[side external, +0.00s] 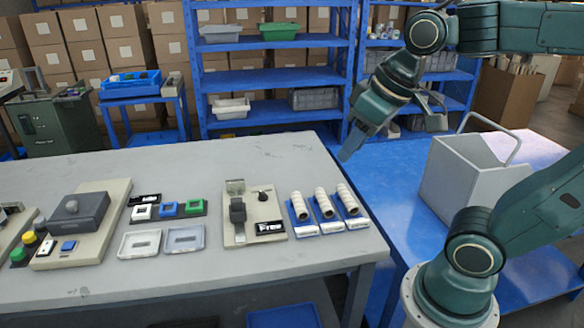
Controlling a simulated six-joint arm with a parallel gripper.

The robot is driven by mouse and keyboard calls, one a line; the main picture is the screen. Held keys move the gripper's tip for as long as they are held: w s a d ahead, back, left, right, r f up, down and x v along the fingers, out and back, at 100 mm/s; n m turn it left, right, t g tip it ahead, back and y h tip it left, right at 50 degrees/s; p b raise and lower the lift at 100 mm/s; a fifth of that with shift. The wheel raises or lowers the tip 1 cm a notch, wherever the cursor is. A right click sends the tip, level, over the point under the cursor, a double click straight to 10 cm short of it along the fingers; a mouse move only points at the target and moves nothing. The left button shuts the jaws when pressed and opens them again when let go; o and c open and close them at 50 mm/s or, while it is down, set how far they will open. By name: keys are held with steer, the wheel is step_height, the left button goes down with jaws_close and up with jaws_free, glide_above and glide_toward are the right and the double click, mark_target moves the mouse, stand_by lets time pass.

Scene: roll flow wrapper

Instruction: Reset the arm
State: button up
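My gripper (350,148) hangs in the air above the gap between the grey worktable (308,165) and the blue table (390,165). It points down and to the left, up and right of the white rolls. Its fingertips show as one narrow grey shape, so I cannot tell whether they are apart. No object is visible at the tips.
Several white rolls (325,203) lie on blue-and-white holders near the worktable's right edge. Left of them are a beige device (265,213), two shallow trays (185,239), coloured blocks and a button box (78,213). A grey bin with a raised handle (455,183) stands on the blue table.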

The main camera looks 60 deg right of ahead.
steer(key=shift+t, duration=0.3)
steer(key=s, duration=0.1)
steer(key=s+f, duration=0.1)
steer(key=s, duration=0.1)
steer(key=s+f, duration=0.1)
steer(key=shift+s+a+f, duration=0.15)
steer(key=shift+s+a, duration=0.15)
steer(key=shift+a, duration=0.05)
